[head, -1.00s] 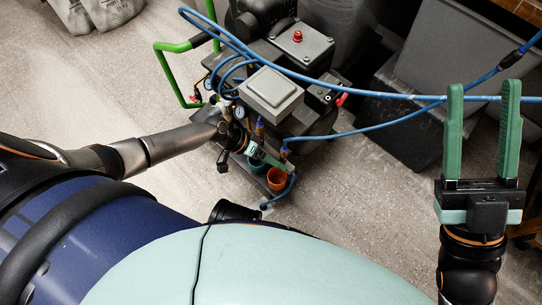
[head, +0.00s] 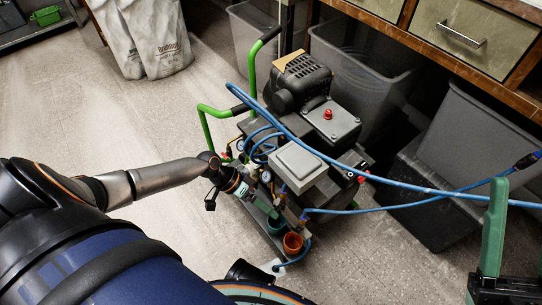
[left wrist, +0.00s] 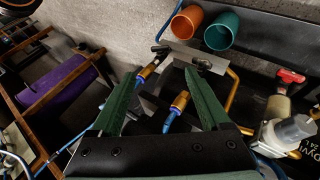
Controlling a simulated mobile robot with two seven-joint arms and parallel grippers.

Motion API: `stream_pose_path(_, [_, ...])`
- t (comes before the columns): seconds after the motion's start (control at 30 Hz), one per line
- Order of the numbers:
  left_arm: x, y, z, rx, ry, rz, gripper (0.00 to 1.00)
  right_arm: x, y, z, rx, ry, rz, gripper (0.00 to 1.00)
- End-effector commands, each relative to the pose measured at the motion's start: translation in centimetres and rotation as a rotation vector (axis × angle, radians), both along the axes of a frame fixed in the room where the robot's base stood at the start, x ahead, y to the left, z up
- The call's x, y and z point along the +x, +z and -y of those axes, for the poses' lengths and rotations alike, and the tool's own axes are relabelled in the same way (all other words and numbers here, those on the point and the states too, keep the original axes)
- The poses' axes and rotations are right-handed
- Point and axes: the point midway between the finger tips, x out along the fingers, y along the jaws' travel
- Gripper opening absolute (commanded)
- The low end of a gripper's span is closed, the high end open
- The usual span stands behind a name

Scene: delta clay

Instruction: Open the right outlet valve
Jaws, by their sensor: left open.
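The compressor (head: 318,118) stands on the floor in the head view, with blue hoses on its front fittings. My left gripper (head: 268,209) is at its front, beside the fittings and cups. In the left wrist view its green fingers (left wrist: 160,76) are apart. A brass fitting with a blue end (left wrist: 179,103) shows between them, and another brass fitting (left wrist: 150,70) lies near the left fingertip. A red handle (left wrist: 291,77) shows farther right. I cannot tell which part is the right outlet valve, or any contact. My right gripper (head: 515,235) is partly cut off at the right edge, its fingers apart.
An orange cup (head: 293,242) and a teal cup (head: 275,224) stand at the compressor's front. A blue hose (head: 420,187) stretches to the right. Dark bins (head: 430,195) and a drawer bench (head: 460,35) stand at right. Floor at left (head: 90,110) is clear.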

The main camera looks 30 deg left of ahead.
Motion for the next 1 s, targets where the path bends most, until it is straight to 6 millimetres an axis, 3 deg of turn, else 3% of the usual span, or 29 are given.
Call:
stream_pose_path(0.37, [0.0,-0.3,-0.3,0.016,-0.007,0.019,0.8,0.0,0.1,0.0,0.001,-0.002,0.004,0.5])
stream_pose_path(0.57, [0.9,-4.8,-3.2,0.269,-0.153,0.316,0.8,0.0,0.0,0.1,0.002,-0.003,0.005,0.5])
stream_pose_path(0.7, [1.4,-7.9,-6.2,0.602,-0.427,0.66,0.8,0.0,0.0,0.0,0.001,-0.004,0.005,0.5])
stream_pose_path(0.8, [1.2,-8.9,-7.2,0.837,-0.673,0.895,0.8,0.0,-0.1,0.0,0.0,-0.004,0.006,0.5])
stream_pose_path(0.9, [0.4,-9.2,-6.9,1.058,-0.949,1.125,0.8,0.0,-0.1,0.0,0.0,-0.004,0.005,0.5])
stream_pose_path(1.0, [-1.2,-9.0,-5.3,1.255,-1.231,1.354,0.8,0.0,-0.2,0.0,0.0,-0.004,0.005,0.5])
